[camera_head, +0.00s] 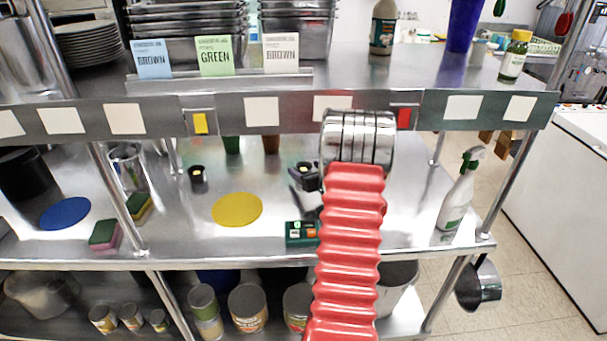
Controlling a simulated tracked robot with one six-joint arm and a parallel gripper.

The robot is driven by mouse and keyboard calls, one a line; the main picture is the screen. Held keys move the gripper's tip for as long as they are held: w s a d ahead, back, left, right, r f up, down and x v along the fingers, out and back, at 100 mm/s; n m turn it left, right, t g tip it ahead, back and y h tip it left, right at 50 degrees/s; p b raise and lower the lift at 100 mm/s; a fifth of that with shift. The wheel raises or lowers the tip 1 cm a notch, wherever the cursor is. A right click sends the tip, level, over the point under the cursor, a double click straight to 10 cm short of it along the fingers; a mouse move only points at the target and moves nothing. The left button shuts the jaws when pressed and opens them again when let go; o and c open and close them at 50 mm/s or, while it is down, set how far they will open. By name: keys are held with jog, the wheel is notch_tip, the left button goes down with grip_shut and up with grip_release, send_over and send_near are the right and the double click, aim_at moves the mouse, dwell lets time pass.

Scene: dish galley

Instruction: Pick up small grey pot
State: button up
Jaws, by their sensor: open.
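A small grey metal pot (479,286) hangs at the right end of the shelf unit, below the middle shelf's corner and beside the right post. Its side faces me, and what holds it up is hard to make out. My gripper (306,177) shows only as a dark part left of my red ribbed arm, over the middle shelf. The arm hides most of it. It is open, well to the left of the pot and apart from it. I see nothing held in it.
A spray bottle (460,190) stands at the middle shelf's right end. A yellow disc (237,210), a blue disc (65,213) and sponges (105,235) lie on that shelf. Cans (248,307) stand below. A white chest (560,190) stands right; floor between is clear.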

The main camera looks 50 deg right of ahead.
jog(key=shift+c, duration=0.7)
jog(key=c, duration=1)
jog(key=shift+r, duration=0.15)
jog(key=shift+r, duration=0.65)
notch_tip(320, 180, up, 2)
jog(key=s+a, duration=0.2)
jog(key=s, duration=0.3)
jog(key=s+a, duration=0.3)
jog(key=s, duration=0.2)
jog(key=s+a, duration=0.3)
jog(key=s, duration=0.3)
jog(key=shift+s, duration=0.1)
